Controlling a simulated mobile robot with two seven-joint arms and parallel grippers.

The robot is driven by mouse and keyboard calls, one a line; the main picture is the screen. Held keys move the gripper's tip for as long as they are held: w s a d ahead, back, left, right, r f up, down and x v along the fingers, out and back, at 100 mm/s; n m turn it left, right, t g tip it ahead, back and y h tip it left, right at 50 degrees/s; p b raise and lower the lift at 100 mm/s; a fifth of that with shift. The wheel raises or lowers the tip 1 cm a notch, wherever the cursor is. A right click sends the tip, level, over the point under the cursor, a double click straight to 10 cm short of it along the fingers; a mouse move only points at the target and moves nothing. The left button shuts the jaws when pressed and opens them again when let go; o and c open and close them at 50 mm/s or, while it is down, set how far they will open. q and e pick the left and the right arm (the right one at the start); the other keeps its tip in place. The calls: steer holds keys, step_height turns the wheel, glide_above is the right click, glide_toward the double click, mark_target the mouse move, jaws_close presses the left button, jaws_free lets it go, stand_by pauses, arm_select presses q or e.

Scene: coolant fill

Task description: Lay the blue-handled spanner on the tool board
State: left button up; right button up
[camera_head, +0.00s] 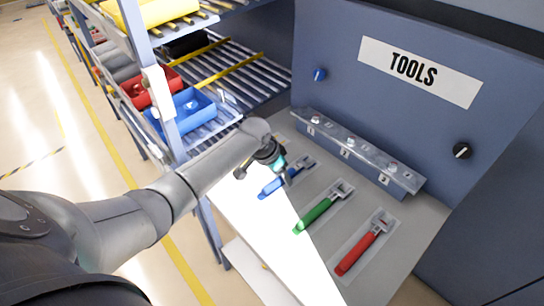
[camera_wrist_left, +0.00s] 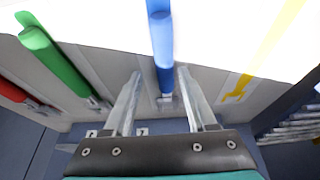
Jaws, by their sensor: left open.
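The blue-handled spanner (camera_head: 271,188) lies on the grey bench top, leftmost of three spanners in the head view. My left gripper (camera_head: 284,176) is over it, fingers pointing down. In the left wrist view, the blue handle (camera_wrist_left: 162,45) runs between the two open fingers of the gripper (camera_wrist_left: 158,75), with a gap on both sides. The spanner's metal head is mostly hidden there. A yellow spanner-shaped mark (camera_wrist_left: 238,90) shows on the surface beside the blue spanner. I cannot tell whether this surface is the tool board.
A green-handled spanner (camera_head: 313,215) and a red-handled spanner (camera_head: 357,254) lie to the right. A grey numbered rail (camera_head: 350,148) stands behind them, below a blue panel with a TOOLS sign (camera_head: 418,70). A shelf with a blue bin (camera_head: 182,110) and red bin (camera_head: 150,88) stands left.

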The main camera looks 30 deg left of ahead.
arm_select(q)
steer(key=p+v, duration=0.1)
steer(key=v, duration=0.9)
steer(key=shift+a+r+p, duration=0.2)
steer(key=shift+p, duration=0.2)
steer(key=shift+w, duration=0.1)
